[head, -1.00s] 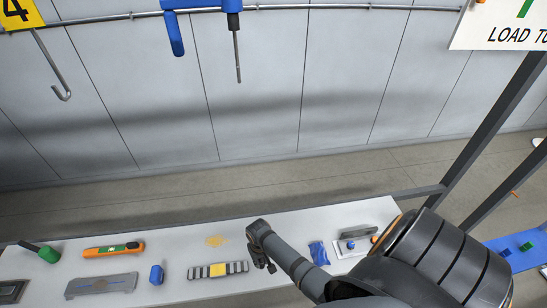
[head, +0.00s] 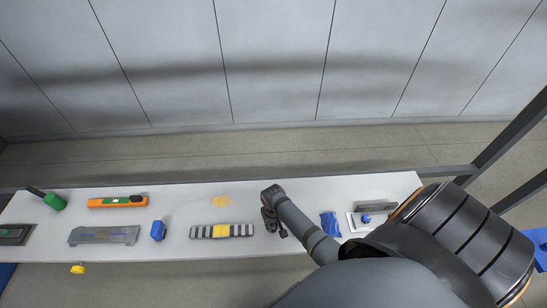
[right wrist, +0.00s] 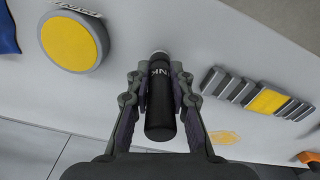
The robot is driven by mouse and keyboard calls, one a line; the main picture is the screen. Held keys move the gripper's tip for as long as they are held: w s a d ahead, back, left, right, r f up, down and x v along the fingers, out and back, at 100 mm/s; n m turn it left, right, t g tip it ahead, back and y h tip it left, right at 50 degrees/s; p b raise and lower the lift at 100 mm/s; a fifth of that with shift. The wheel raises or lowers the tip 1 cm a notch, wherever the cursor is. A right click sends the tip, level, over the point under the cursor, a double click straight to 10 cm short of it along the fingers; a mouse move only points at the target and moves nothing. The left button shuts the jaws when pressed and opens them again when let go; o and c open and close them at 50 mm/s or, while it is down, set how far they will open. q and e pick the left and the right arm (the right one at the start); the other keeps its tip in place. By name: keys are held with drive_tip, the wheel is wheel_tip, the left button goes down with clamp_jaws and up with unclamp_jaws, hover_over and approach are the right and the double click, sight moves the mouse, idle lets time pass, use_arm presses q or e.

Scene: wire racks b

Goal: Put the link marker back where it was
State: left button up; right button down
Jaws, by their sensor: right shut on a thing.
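The link marker (right wrist: 160,108) looks like a small black cylinder with pale lettering ending in "NK". My right gripper (right wrist: 160,84) is shut on it, with a finger on either side, in the right wrist view. In the head view my right gripper (head: 273,222) is over the white table, just right of the striped bar (head: 201,232), and hides the marker. I cannot tell whether the marker touches the table. The bar has grey ribs and a yellow middle. My left gripper is not in view.
The white table (head: 185,215) holds an orange tool (head: 105,203), a grey tray (head: 90,237), a blue block (head: 158,231) and a blue cloth (head: 330,223). A yellow smear (head: 221,201) lies behind the bar. A yellow round lid (right wrist: 69,43) is near the gripper.

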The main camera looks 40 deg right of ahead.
drive_tip(key=shift+f, duration=0.15)
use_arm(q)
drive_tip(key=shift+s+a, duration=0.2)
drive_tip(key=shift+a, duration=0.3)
use_arm(e)
drive_tip(key=c, duration=1.2)
unclamp_jaws()
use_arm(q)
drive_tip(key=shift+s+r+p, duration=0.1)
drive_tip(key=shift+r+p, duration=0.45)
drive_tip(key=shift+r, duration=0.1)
use_arm(e)
wheel_tip(320, 180, up, 12)
drive_tip(key=shift+r, duration=0.2)
